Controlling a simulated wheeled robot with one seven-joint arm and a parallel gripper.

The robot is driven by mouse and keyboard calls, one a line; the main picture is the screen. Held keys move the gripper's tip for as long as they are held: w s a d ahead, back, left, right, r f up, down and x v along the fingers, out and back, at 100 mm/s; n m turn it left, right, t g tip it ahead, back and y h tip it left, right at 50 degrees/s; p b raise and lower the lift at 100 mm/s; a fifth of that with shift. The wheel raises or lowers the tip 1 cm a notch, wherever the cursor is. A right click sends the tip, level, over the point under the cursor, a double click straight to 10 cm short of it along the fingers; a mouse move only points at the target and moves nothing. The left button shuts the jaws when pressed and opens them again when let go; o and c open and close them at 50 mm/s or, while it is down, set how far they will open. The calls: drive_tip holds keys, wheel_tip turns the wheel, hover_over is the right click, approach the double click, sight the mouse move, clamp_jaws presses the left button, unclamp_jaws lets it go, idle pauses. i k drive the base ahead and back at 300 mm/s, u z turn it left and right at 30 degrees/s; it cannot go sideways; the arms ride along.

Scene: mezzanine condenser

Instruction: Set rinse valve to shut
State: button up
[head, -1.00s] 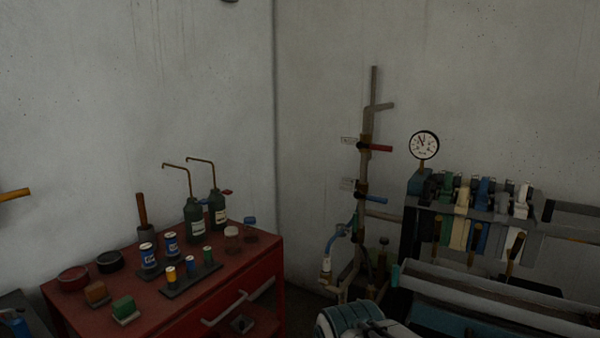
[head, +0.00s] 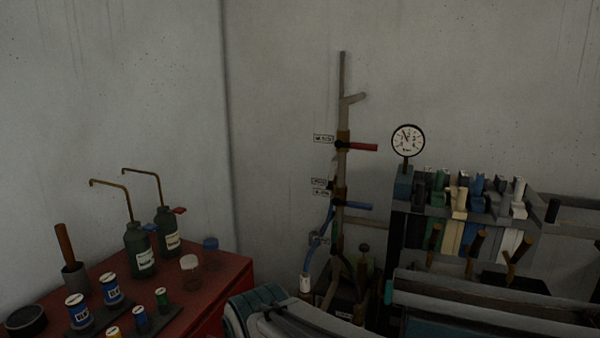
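A vertical pipe (head: 342,110) stands against the wall right of the room corner. It carries a valve with a red lever (head: 362,147) and, lower down, a valve with a blue lever (head: 356,206). Both levers point right, across the pipe. Small label plates (head: 323,139) sit left of the valves, but their text is too small to read, so I cannot tell which valve is the rinse valve. A blue hose (head: 316,250) hangs below the blue lever. My gripper is not in view.
A red cabinet (head: 222,282) with bottles and cans stands at the lower left. Right of the pipe are a round gauge (head: 407,141) and a rack (head: 455,212) with several coloured blocks and handles. Wall space above is clear.

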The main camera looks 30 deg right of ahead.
sight(332, 166)
drive_tip(key=z, duration=0.6)
drive_tip(key=i, duration=0.8)
drive_tip(key=z, duration=0.65)
drive_tip(key=k, duration=0.35)
drive_tip(key=u, duration=0.45)
drive_tip(key=k, duration=0.1)
drive_tip(key=z, duration=1)
drive_tip(key=i, duration=0.65)
drive_tip(key=u, duration=0.2)
